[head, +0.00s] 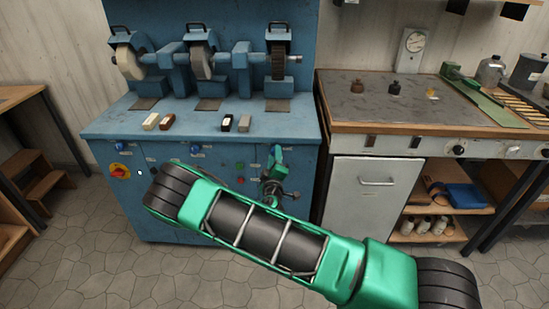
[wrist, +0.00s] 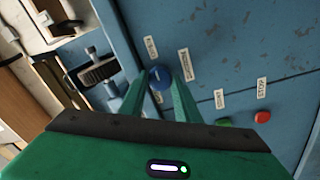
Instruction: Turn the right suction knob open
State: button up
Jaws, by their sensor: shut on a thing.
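The right suction knob (wrist: 160,76) is a round blue knob with a pale mark on the blue machine's front panel. In the wrist view it sits between the tips of my green fingers, with small white labels around it. My gripper (head: 277,156) is shut on this knob at the right end of the panel in the head view. There the gripper hides the knob. The pale mark is too small to tell how far the knob is turned.
The blue grinding machine (head: 150,189) bears several wheels and small blocks. Two more blue knobs, left (head: 120,145) and middle (head: 195,148), are on its panel. A red button (wrist: 262,116) and a green button (wrist: 222,122) are near my fingers. A workbench (head: 335,114) stands to the right.

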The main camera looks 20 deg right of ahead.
jog(key=shift+s+f, duration=0.1)
jog(key=shift+f, duration=0.2)
jog(key=o, duration=1)
jog(key=shift+o, duration=0.2)
jog(key=shift+r, duration=0.1)
jog(key=v, duration=1)
jog(key=shift+s, duration=0.3)
jog(key=shift+a, duration=0.1)
